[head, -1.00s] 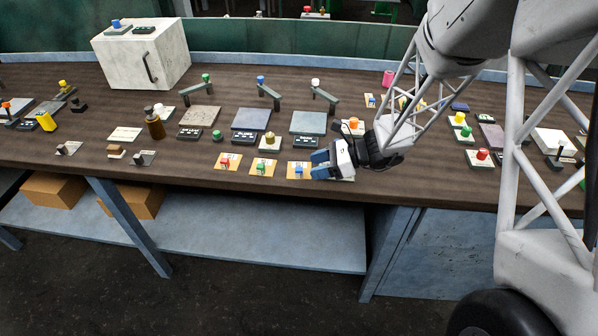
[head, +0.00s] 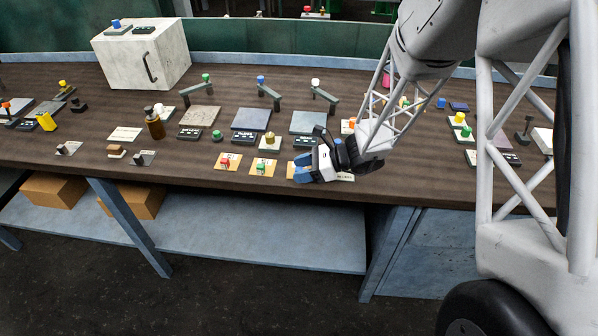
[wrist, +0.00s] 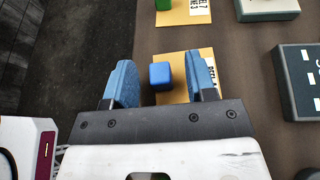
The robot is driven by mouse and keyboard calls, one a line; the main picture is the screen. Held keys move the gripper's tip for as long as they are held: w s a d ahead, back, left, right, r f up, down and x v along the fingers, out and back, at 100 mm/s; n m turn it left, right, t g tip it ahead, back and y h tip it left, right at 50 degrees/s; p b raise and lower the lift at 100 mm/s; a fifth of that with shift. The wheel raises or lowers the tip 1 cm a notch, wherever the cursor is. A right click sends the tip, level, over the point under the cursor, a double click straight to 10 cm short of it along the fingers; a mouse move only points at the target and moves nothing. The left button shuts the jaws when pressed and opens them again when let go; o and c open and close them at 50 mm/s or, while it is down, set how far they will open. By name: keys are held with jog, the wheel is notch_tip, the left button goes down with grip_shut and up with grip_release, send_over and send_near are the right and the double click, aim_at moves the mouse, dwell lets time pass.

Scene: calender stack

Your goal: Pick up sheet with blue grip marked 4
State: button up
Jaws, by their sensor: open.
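The sheet with the blue grip is a yellow-orange card (wrist: 178,97) with a blue block, the blue grip (wrist: 160,76), standing on it. In the wrist view the grip lies between the two blue fingers of my gripper (wrist: 160,64), which are open with a gap on both sides. The grip is nearer the left finger. The sheet's printed label is partly covered by the right finger, and I cannot read a 4. In the head view my gripper (head: 301,168) covers most of this sheet at the table's front edge; only a sliver of its left side shows.
A yellow sheet with a green grip (head: 260,168) and one with a red grip (head: 225,163) lie to the left. A small pad with a yellow knob (head: 269,143) and a dark labelled block (head: 304,141) stand behind. The table's front edge is close.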

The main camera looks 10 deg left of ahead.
grip_shut()
jog(key=shift+r, duration=0.1)
dwell(0.4)
jog(key=shift+r, duration=0.75)
notch_tip(320, 180, up, 2)
jog(key=s+d, duration=0.3)
jog(key=s, duration=0.4)
jog(key=s+d+r, duration=0.1)
jog(key=s+d, duration=0.2)
jog(key=s, duration=0.4)
jog(key=shift+s+r, duration=0.15)
jog(key=shift+s, duration=0.25)
